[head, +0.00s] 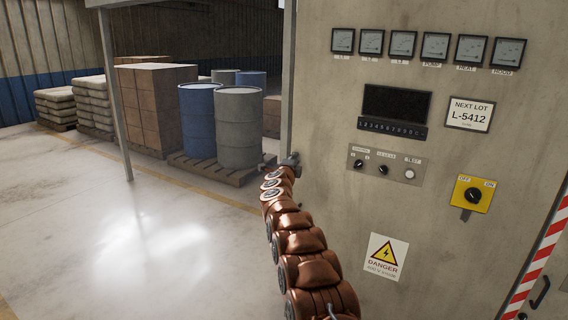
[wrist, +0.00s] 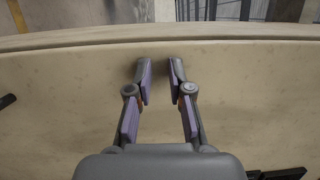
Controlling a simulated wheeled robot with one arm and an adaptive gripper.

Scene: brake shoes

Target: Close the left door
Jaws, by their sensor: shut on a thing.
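A large beige panel (head: 330,120) fills the right half of the head view. Its left edge runs upright beside my gripper (head: 281,162). I cannot tell whether this panel is the left door. In the wrist view, the beige panel (wrist: 60,95) spans the frame behind the fingers, with its edge near the top. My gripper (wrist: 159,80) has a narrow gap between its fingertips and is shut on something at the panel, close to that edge. The exact contact is unclear.
The panel carries gauges (head: 403,43), a yellow switch (head: 473,194) and a danger sign (head: 386,256). A red-and-white striped edge (head: 540,255) and a dark handle (head: 541,292) are lower right. A post (head: 117,100), drums (head: 239,127) and stacked boxes (head: 155,105) stand left, beyond clear floor.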

